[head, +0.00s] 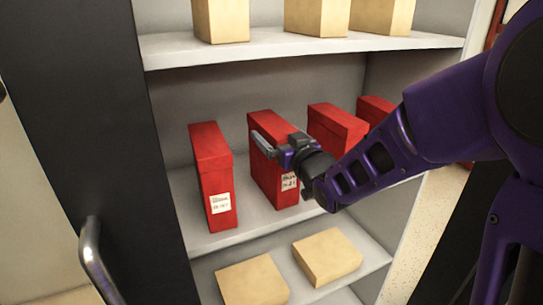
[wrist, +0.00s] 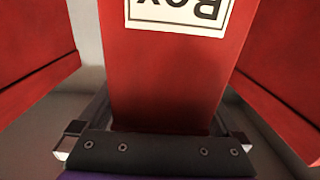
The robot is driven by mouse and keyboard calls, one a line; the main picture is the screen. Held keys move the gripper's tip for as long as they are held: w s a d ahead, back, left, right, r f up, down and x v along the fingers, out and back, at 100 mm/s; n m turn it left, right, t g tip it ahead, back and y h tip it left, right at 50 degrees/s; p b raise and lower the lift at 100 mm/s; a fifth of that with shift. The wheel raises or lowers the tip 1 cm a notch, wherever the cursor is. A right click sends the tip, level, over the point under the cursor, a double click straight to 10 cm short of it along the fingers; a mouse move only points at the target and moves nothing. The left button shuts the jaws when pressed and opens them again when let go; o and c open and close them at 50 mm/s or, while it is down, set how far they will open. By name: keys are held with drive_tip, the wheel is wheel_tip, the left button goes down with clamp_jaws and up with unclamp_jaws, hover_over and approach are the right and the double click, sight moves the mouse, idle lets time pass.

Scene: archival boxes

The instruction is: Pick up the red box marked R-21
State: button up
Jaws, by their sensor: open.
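Red upright boxes stand on the middle shelf in the head view. The second from the left (head: 265,129) has a white label, partly covered by my gripper (head: 280,148); its lower line seems to end in 21, but the full mark is not clear. In the wrist view a red box (wrist: 165,85) fills the middle, its label upside down and cut off, showing "Box". My gripper (wrist: 160,122) is open, with one finger on each side of this box. Whether the fingers touch it, I cannot tell.
A red box (head: 212,170) with a small label stands to the left, and two more red boxes (head: 336,128) (head: 375,108) stand to the right. Tan boxes are on the shelves above (head: 228,20) and below (head: 327,256). A dark door with a metal handle (head: 92,250) is at left.

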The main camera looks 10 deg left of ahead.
clamp_jaws()
drive_tip(key=shift+r, duration=0.1)
idle(0.4)
